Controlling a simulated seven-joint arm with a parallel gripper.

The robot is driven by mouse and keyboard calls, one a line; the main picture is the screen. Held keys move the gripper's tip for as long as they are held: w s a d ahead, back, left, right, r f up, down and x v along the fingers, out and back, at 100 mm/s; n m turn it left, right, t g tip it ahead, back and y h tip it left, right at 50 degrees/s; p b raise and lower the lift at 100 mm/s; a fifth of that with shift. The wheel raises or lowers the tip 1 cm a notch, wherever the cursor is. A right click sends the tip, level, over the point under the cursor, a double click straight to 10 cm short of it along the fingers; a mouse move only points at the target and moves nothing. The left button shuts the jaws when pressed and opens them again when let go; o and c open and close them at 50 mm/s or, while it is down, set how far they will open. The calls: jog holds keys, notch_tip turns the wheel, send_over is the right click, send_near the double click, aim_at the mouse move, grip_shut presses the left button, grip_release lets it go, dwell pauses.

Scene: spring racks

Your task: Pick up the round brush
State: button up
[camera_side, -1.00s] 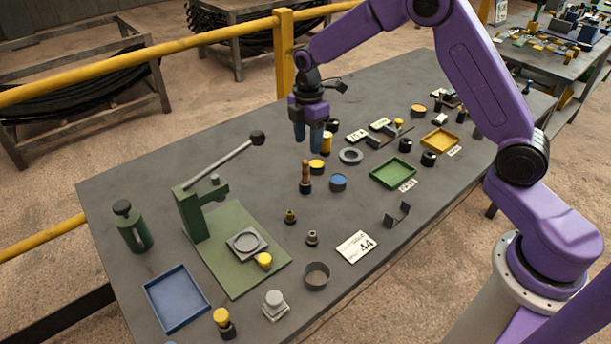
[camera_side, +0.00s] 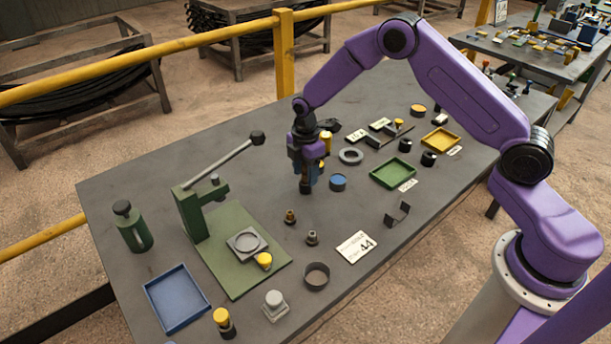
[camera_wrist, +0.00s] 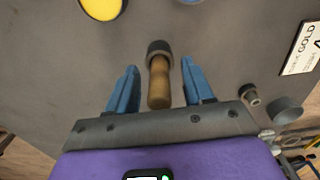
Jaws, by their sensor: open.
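The round brush, with a wooden handle and a dark round end, stands upright on the grey table. In the side view only its dark lower end (camera_side: 306,187) shows clearly, under my gripper (camera_side: 305,168). In the wrist view the brush (camera_wrist: 159,82) has its handle between the two blue fingers of my gripper (camera_wrist: 160,70). The fingers are open, with a gap on both sides of the handle. My gripper points down, and most of the handle is hidden by it in the side view.
A blue-topped round pot (camera_side: 338,182) stands close to the right of the brush. Small brass fittings (camera_side: 290,217) are in front. A green lever press (camera_side: 195,213) stands to the left, its lever reaching toward the gripper. A green tray (camera_side: 393,172) lies to the right.

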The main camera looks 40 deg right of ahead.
grip_shut()
jog(key=shift+r, duration=0.15)
jog(key=shift+r, duration=0.55)
jog(key=s+d+r, duration=0.1)
jog(key=s+r, duration=1)
jog(key=s, duration=0.3)
jog(key=shift+d+r, duration=0.3)
jog(key=shift+d, duration=0.1)
